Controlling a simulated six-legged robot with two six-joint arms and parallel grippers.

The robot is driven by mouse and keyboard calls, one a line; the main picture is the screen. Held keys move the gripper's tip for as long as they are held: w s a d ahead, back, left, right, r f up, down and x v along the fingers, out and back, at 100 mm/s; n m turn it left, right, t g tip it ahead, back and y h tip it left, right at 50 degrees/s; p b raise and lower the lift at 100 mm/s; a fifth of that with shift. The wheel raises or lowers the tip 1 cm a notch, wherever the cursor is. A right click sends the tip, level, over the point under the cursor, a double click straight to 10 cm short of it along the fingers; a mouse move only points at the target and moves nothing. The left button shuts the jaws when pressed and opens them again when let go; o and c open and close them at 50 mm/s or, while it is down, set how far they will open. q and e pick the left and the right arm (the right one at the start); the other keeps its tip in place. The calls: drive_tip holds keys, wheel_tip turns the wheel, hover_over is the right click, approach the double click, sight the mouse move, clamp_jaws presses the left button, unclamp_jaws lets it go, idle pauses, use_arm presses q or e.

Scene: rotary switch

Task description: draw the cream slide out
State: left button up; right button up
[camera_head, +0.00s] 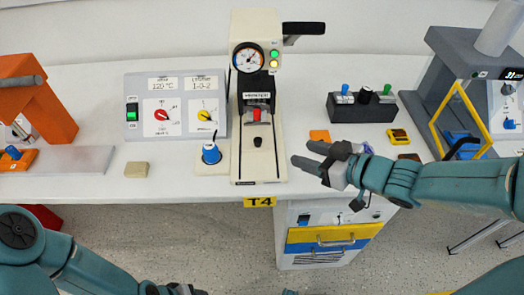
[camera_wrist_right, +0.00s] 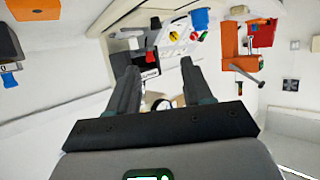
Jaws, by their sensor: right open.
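The cream slide (camera_head: 245,160) lies flat at the foot of the cream press (camera_head: 256,28), along its dark-edged base. A small black knob (camera_head: 258,142) stands on it, and a red piece (camera_head: 256,115) sits behind in the dark recess. My right gripper (camera_head: 302,153) is open and empty, just right of the slide's front part and apart from it. In the right wrist view its two fingers (camera_wrist_right: 160,66) are spread, with the press behind them. My left gripper (camera_head: 185,290) is only partly seen at the bottom edge, low in front of the table; its jaws are unclear.
A blue knob (camera_head: 211,153) on a cream base stands close left of the slide. The grey control box (camera_head: 176,104) is behind it. A tan block (camera_head: 136,169) lies farther left. Right of my right gripper are a yellow piece (camera_head: 399,137) and a dark knob box (camera_head: 362,107).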

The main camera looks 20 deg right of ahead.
sight(259, 140)
drive_tip(key=b+x, duration=0.1)
drive_tip(key=x, duration=0.4)
drive_tip(key=b+x, duration=0.2)
drive_tip(key=x, duration=0.3)
drive_tip(key=f+b+x, duration=0.1)
drive_tip(key=b+x, duration=0.1)
drive_tip(key=x, duration=0.4)
drive_tip(key=shift+w+d, duration=0.1)
drive_tip(key=shift+d, duration=0.25)
drive_tip(key=shift+r, duration=0.1)
clamp_jaws()
